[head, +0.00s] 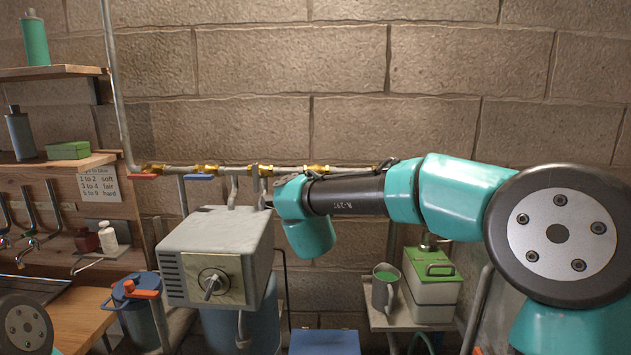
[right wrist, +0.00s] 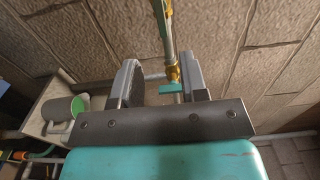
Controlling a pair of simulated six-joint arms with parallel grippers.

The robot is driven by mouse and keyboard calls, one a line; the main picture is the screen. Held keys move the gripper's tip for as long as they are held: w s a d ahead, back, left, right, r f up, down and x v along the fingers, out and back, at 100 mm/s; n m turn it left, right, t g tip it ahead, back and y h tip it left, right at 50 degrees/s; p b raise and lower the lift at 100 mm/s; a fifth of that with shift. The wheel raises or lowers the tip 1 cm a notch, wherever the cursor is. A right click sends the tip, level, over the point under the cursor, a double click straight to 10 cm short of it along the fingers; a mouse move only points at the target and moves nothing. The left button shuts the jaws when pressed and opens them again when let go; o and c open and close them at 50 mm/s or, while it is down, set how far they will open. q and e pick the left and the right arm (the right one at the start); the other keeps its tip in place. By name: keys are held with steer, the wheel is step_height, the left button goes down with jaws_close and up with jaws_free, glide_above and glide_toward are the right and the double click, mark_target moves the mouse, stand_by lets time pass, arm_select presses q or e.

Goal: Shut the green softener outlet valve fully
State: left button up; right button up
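The green valve handle (right wrist: 173,88) shows in the right wrist view, below a brass fitting (right wrist: 173,72) on a pipe. It looks crosswise to the pipe, but it is small and I cannot tell its exact angle. My right gripper (right wrist: 160,80) is open, with one finger on each side of the handle. The handle appears nearer the right-hand finger; I cannot tell whether they touch. In the head view my right arm covers this valve and the gripper's fingertips. My left gripper is not in view.
A jug with green contents (head: 384,290) and a green-lidded box (head: 431,290) sit on a low shelf at right.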

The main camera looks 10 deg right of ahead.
steer(key=x, duration=1.4)
steer(key=shift+w, duration=0.1)
steer(key=shift+c, duration=0.3)
jaws_close()
